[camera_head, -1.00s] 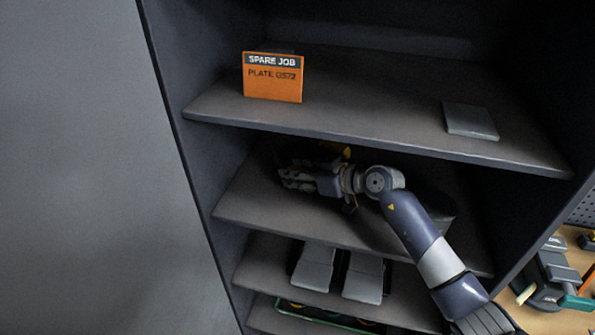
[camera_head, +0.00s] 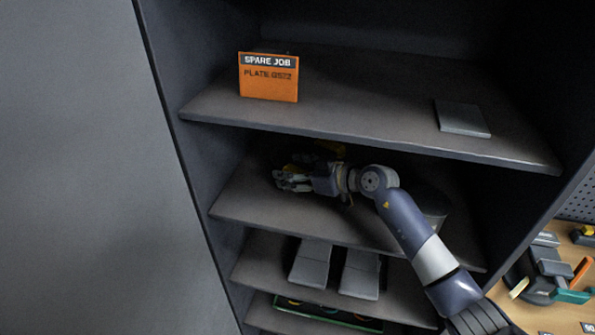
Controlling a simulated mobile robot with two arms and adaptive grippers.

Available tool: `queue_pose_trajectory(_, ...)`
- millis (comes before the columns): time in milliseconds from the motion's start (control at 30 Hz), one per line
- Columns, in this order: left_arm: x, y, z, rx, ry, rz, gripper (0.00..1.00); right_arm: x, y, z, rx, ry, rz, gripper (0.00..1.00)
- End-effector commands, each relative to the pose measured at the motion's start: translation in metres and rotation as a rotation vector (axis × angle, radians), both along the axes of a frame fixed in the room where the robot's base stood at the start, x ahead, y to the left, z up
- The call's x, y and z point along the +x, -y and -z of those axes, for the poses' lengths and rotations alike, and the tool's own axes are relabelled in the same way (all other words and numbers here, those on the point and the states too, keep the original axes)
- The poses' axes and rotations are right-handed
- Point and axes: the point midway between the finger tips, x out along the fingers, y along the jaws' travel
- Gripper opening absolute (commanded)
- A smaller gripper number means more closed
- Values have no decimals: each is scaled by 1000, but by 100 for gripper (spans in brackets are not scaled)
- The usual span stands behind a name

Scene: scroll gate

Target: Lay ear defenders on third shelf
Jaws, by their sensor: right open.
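My right gripper (camera_head: 281,182) reaches into the dark cabinet over the shelf (camera_head: 245,203) below the one with the orange card. Its jaws are open and point left. Yellow parts (camera_head: 330,147) of what look like the ear defenders show just behind the gripper. They are in shadow and mostly hidden by it, so I cannot tell whether they touch the gripper or rest fully on the shelf. My left gripper is not in view.
The upper shelf holds an orange "SPARE JOB" card (camera_head: 268,78) and a flat grey plate (camera_head: 462,118). A dark round object (camera_head: 431,207) stands behind my forearm. Two grey boxes (camera_head: 311,263) sit one shelf lower, above a green tray (camera_head: 310,313). A bench with tools (camera_head: 548,270) lies at right.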

Motion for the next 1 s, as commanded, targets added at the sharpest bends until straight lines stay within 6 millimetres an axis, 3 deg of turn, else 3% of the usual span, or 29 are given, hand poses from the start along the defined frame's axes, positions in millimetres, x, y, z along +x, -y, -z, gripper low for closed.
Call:
queue_pose_trajectory(33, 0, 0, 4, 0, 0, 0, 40, -6, -1, 19, -7, -35, -5, 56)
queue_pose_trajectory(67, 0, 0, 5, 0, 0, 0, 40, -6, -1, 17, -7, -35, -5, 56)
queue_pose_trajectory(167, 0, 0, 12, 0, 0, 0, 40, -6, 0, 8, -9, -33, -4, 56)
queue_pose_trajectory(733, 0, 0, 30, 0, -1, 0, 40, -64, 72, -37, -5, -19, 0, 56)
queue_pose_trajectory(1000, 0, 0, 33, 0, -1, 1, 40, -75, 84, -47, -3, -18, 0, 56)
